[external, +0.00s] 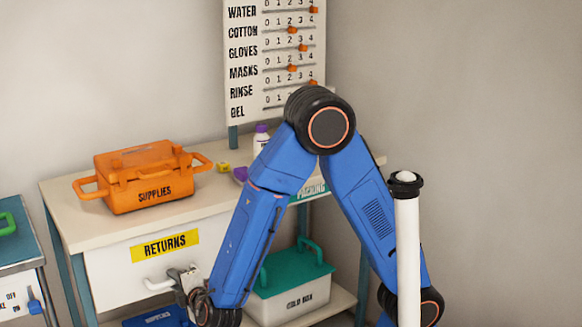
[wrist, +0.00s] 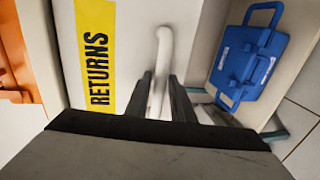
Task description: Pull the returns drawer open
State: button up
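The returns drawer (external: 120,272) is a white front with a yellow RETURNS label (external: 165,246), set under the worktop. It looks closed. Its pale bar handle (external: 158,284) sticks out below the label. In the wrist view the handle (wrist: 162,60) runs down between my two dark fingers, beside the label (wrist: 97,55). My gripper (external: 182,279) is at the right end of the handle; it also shows in the wrist view (wrist: 163,92). The fingers stand one on each side of the handle. I cannot tell whether they press on it.
An orange SUPPLIES box (external: 150,178) stands on the worktop (external: 75,225). A white bin with a teal lid (external: 290,290) and a blue case (external: 158,317) sit below; the case also shows at right in the wrist view (wrist: 245,65). A blue-topped cart (external: 18,240) stands at left.

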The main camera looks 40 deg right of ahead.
jog(key=shift+c, duration=0.6)
grip_shut()
jog(key=shift+s, duration=0.1)
jog(key=f+v, duration=0.2)
jog(key=v, duration=1)
jog(key=s+f+v, duration=0.1)
jog(key=f+v, duration=0.2)
jog(key=v, duration=1)
jog(key=shift+s, duration=0.25)
jog(key=shift+f, duration=0.1)
jog(key=shift+o, duration=0.6)
grip_release()
